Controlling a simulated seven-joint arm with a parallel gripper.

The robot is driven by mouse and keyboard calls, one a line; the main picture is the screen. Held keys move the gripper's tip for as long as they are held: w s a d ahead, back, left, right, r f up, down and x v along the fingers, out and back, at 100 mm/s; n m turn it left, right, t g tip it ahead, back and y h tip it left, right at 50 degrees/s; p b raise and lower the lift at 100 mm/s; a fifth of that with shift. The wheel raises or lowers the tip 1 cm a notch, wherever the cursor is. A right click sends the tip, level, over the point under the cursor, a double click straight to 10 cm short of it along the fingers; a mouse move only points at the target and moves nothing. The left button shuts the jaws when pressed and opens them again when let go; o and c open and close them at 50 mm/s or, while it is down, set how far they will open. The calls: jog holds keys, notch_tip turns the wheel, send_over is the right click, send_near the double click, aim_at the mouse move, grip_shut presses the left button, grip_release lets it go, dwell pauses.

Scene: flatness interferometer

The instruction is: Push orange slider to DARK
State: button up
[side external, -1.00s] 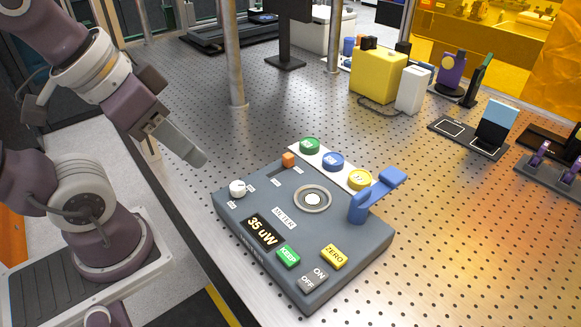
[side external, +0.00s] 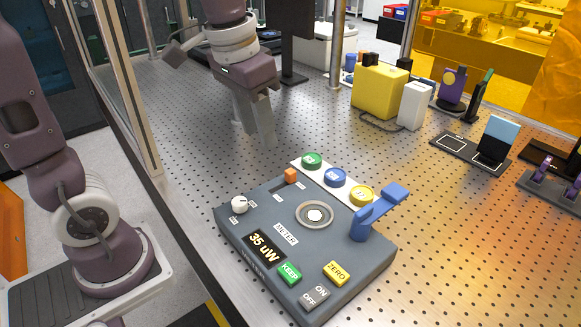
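The dark grey meter box (side external: 285,250) sits on the perforated table, its display reading 35 uW. The small orange slider (side external: 290,176) stands up at the end of its slot near the box's back edge. Small white labels lie beside the slot, too small to read. My gripper (side external: 257,137) points down above the table, behind and left of the slider in the picture, apart from it. Both fingers show, close together, with nothing seen between them. I cannot tell whether they are open or shut.
A white knob (side external: 239,204) is on the box's left corner. The table left of the caps is clear.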

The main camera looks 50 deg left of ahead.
jog(key=g, duration=0.2)
send_over(290, 171)
notch_tip(290, 171, down, 6)
jog(key=shift+f, duration=0.15)
notch_tip(290, 171, down, 8)
jog(key=shift+w+r, duration=0.1)
jog(key=shift+r, duration=0.15)
grip_shut()
